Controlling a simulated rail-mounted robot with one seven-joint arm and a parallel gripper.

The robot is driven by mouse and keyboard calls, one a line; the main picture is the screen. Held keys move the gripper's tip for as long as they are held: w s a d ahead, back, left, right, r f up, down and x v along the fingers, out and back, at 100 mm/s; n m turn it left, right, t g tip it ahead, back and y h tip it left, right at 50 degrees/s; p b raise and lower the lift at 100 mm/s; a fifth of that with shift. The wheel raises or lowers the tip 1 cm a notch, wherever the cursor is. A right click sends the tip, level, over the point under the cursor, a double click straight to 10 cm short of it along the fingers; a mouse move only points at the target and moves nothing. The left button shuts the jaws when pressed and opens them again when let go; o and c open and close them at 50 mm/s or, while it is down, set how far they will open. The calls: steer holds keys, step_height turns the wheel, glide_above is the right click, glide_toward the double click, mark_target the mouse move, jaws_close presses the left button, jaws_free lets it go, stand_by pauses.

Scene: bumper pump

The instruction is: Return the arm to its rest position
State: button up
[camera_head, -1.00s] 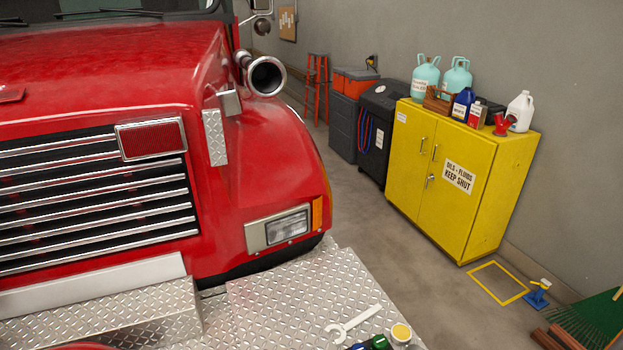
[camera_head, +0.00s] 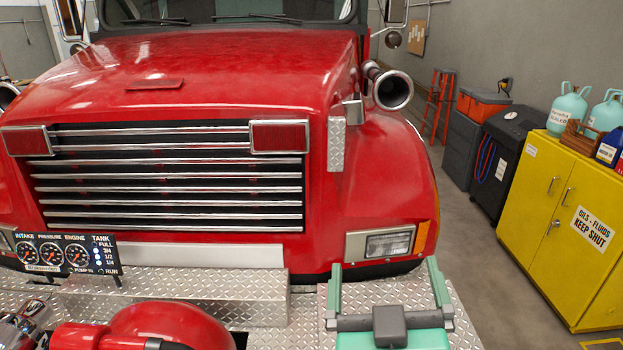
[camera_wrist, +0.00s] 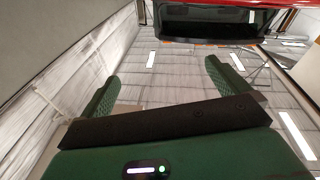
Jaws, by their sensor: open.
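My gripper (camera_head: 386,290) is in the lower right of the head view, in front of the truck's diamond-plate bumper. Its two green fingers stand wide apart and point up, with nothing between them. The wrist view also shows my gripper (camera_wrist: 163,85) with its fingers spread and empty. Beyond the fingers that view shows a pale panelled surface with bright light strips, and the dark windshield area of the truck at the top.
The red truck (camera_head: 230,75) fills the middle. A gauge panel (camera_head: 68,254) and red pump parts (camera_head: 165,325) stand on the bumper (camera_head: 180,285) at lower left. A yellow cabinet (camera_head: 560,220) stands at right. Grey floor (camera_head: 470,250) lies between truck and cabinet.

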steer(key=s+a+r+t+y, duration=0.1)
steer(key=s+a+r+t, duration=0.1)
steer(key=s+a+r, duration=0.4)
steer(key=s+a+r+t+y, duration=0.2)
steer(key=s+a+r, duration=0.3)
steer(key=r, duration=0.6)
steer(key=shift+s+a+t, duration=0.35)
steer(key=shift+a+t, duration=0.15)
steer(key=shift+t, duration=0.3)
